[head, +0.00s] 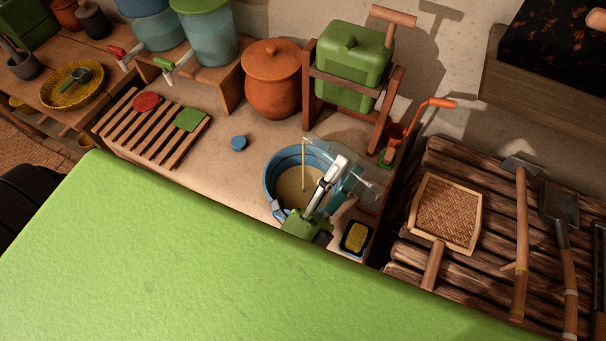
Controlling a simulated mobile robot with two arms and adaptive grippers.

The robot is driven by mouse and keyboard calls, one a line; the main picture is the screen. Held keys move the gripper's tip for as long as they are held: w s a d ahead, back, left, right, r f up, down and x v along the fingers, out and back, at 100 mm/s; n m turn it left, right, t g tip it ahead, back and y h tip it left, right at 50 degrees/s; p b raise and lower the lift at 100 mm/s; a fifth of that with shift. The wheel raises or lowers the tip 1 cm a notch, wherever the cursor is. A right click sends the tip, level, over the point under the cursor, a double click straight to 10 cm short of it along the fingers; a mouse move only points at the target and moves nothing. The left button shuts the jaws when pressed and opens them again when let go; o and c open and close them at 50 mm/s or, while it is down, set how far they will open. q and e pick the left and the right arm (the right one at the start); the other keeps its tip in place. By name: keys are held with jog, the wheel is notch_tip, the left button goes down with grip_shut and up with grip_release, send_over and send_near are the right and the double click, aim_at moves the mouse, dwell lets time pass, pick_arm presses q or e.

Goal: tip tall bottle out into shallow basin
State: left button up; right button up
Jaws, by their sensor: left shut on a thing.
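The tall bottle (349,185) is clear and see-through. My left gripper (333,172) is shut on it and holds it tilted over the shallow basin, with its mouth toward the upper left. A thin, pale yellowish stream falls from the mouth into the basin. The shallow basin (271,174) is blue and round, and cloudy beige liquid covers its floor. My gripper hides part of the bottle and the basin's right side. My right gripper is not in view.
A small blue cap (239,143) lies left of the basin. A yellow sponge in a dark dish (355,237) is close on the right. Behind are a clay pot (272,80) and a green canister (352,70) in a wooden frame. A slatted rack (152,128) is at left.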

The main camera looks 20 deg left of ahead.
pick_arm(q)
jog(key=shift+w+a+r+n+y+p, duration=0.1)
jog(key=shift+r+n+y+p, duration=0.45)
jog(key=shift+n, duration=0.25)
jog(key=shift+a+r+n+y+p, duration=0.1)
jog(key=shift+r+n+y+p, duration=0.4)
jog(key=shift+n, duration=0.3)
jog(key=f+m+h+b, duration=0.3)
jog(key=m+b, duration=0.1)
jog(key=m, duration=0.1)
jog(key=f+m+g+h+b, duration=0.1)
jog(key=f+m+h, duration=0.1)
jog(key=shift+d+f+m+h+b, duration=0.3)
jog(key=shift+f+h+b, duration=0.05)
jog(key=shift+b, duration=0.05)
jog(key=shift+r+m, duration=0.15)
jog(key=shift+m, duration=0.15)
jog(key=shift+a, duration=0.1)
jog(key=shift+f+m+g+h, duration=0.4)
jog(key=shift+f+m+h, duration=0.15)
jog(key=shift+m, duration=0.35)
jog(key=w+a+f+m+g+h, duration=0.1)
jog(key=f+m+g, duration=0.3)
jog(key=m, duration=0.7)
jog(key=a+f+m+g+h+b, duration=0.1)
jog(key=a+f+m+g+h, duration=0.1)
jog(key=m+g, duration=0.6)
jog(key=shift+w+a+f+m+h+b, duration=0.35)
jog(key=shift+a+f+m, duration=0.2)
jog(key=shift+f+m, duration=1)
